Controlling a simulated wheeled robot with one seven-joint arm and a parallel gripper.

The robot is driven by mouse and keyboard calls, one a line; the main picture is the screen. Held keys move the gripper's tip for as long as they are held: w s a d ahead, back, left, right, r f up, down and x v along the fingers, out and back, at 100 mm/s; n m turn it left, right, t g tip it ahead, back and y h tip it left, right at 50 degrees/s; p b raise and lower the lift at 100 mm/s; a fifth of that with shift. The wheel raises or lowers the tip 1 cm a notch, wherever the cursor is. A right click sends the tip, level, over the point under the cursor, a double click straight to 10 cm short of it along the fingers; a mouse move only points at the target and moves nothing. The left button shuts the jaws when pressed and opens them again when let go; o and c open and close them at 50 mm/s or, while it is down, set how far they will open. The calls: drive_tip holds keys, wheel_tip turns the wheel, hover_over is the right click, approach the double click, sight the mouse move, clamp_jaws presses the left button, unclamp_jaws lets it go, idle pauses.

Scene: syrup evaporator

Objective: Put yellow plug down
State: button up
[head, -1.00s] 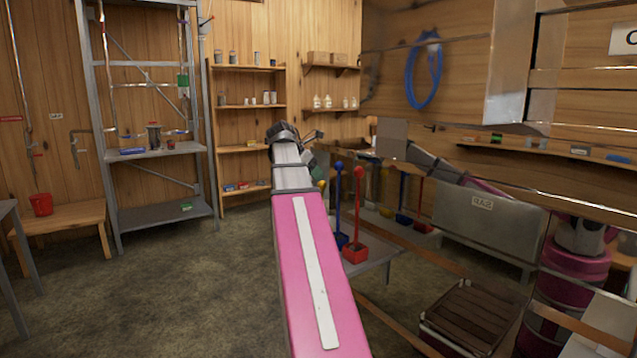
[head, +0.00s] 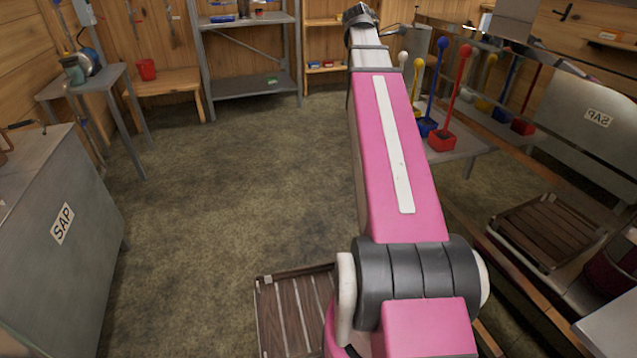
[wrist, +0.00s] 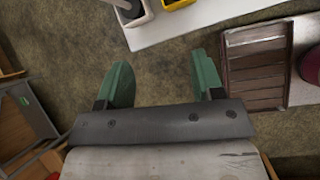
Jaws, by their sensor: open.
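The yellow plug shows in the head view as a yellow ball-topped handle (head: 418,64), partly hidden behind my arm. In the wrist view a yellow block (wrist: 178,3), likely its base, is cut by the top edge and sits on a pale surface. My gripper (wrist: 161,72) has its two green fingers wide apart, with only floor between them. It is apart from the yellow block, which lies beyond the fingertips. In the head view the gripper is hidden behind my arm.
A white plug (head: 403,57), a blue plug (head: 442,43) and a red plug (head: 441,140) stand by the yellow one on a grey table (head: 470,145). A reflective panel behind mirrors them. A slatted wooden platform (wrist: 256,68) lies right in the wrist view.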

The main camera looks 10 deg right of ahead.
drive_tip(key=s+a+f+m+y, duration=0.15)
drive_tip(key=a+f+m, duration=0.35)
drive_tip(key=f, duration=0.7)
drive_tip(key=s+a+f+m+y, duration=0.1)
drive_tip(key=a+f+m+y, duration=0.1)
drive_tip(key=a+f, duration=0.85)
drive_tip(key=s+a+f+m+y, duration=0.1)
drive_tip(key=s+a+f+m, duration=0.2)
drive_tip(key=f, duration=0.3)
drive_tip(key=s+a+f+m+y, duration=0.1)
drive_tip(key=s+a+f+m, duration=0.1)
drive_tip(key=f, duration=0.5)
drive_tip(key=s+a+f+m+g+y, duration=0.1)
drive_tip(key=s+a+f+m, duration=0.2)
drive_tip(key=s+f+m, duration=0.1)
wheel_tip(320, 180, down, 3)
drive_tip(key=shift+s+a+r, duration=0.2)
drive_tip(key=shift+s+a, duration=0.1)
drive_tip(key=shift+s, duration=0.3)
drive_tip(key=shift+o, duration=0.3)
